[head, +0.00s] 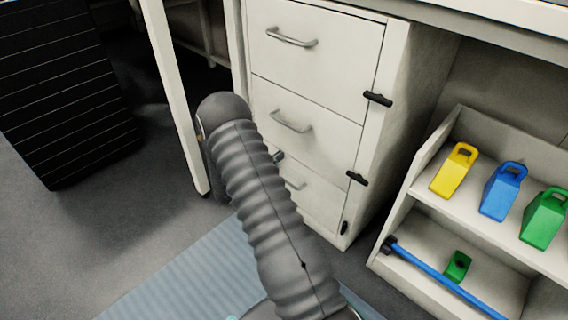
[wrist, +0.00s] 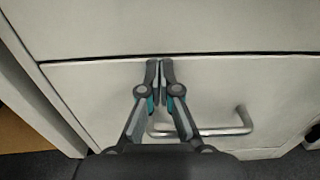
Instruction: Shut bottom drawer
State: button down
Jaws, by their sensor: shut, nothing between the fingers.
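The bottom drawer (head: 322,206) is the lowest of three pale drawers in a white cabinet, partly hidden behind my arm in the head view. Its front (wrist: 250,88) fills the middle of the wrist view and looks flush or nearly flush with the drawer above; I cannot tell whether a small gap is left. Its metal bar handle (wrist: 225,132) lies below and right of my fingertips. My gripper (wrist: 160,66) is shut and empty, its tips at the drawer front near the top edge; contact is unclear. In the head view the gripper is mostly hidden by my arm.
The middle drawer (head: 300,125) and top drawer (head: 315,50) look shut. Black latches (head: 357,178) line the cabinet's right edge; the lowest (head: 344,228) stands upright. A shelf (head: 420,205) with coloured containers is at right, a table leg (head: 172,85) at left. A blue mat (head: 180,265) covers the floor.

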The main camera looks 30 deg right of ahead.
jog(key=shift+w+d, duration=0.1)
jog(key=shift+w, duration=0.15)
jog(key=shift+d+r, duration=0.1)
jog(key=v, duration=1.4)
jog(key=shift+a+p, duration=0.25)
jog(key=shift+p, duration=0.05)
